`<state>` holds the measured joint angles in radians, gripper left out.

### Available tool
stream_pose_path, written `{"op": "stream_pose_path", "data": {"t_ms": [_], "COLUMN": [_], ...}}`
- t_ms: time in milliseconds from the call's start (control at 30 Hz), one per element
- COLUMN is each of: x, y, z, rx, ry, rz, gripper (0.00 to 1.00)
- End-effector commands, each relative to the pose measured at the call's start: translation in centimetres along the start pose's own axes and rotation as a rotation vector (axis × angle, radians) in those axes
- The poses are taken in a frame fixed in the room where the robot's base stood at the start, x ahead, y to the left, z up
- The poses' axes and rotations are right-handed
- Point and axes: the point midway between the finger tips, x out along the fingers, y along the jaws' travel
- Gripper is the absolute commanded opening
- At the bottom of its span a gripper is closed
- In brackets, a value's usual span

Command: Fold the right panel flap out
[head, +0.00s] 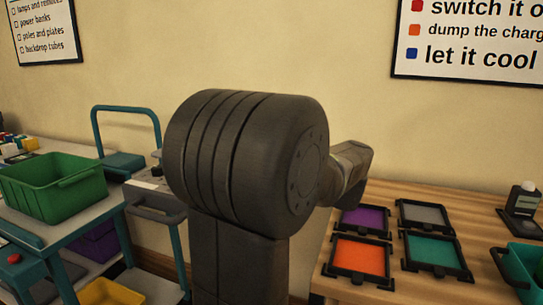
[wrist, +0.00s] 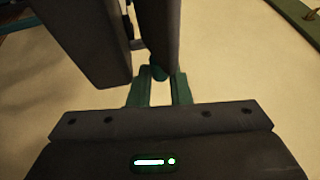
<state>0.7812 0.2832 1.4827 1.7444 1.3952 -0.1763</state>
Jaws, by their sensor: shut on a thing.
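In the wrist view a narrow dark grey slab, which looks like the panel flap (wrist: 158,30), runs down to my gripper (wrist: 160,82). A small teal tab (wrist: 158,72) at its lower end sits between my two green fingertips, and the fingers are shut on it. A wider dark slab, likely the panel body (wrist: 85,40), stands to its left, with a gap and small hinge-like parts between them. In the head view my arm fills the middle and hides the panel and the fingertips.
A wooden table (head: 390,195) at right bears purple (head: 365,218), grey (head: 425,214), orange (head: 360,256) and teal (head: 435,250) framed squares. A bottle (head: 523,196) stands at far right. A green crate (head: 55,185) and a yellow bin (head: 110,292) are at left.

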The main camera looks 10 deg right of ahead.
Motion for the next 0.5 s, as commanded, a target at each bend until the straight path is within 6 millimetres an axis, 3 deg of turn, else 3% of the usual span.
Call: {"op": "stream_pose_path", "data": {"t_ms": [233,267,367,500], "x": [0.07,0.07,0.07,0.05], "y": [-0.01,-0.01,-0.03,-0.02], "z": [0.20,0.20,0.19,0.15], "rx": [0.000,0.000,-0.001,0.000], "ry": [-0.006,-0.006,-0.006,-0.004], "rz": [0.001,0.001,0.001,0.001], "gripper": [0.00,0.19,0.39,0.40]}}
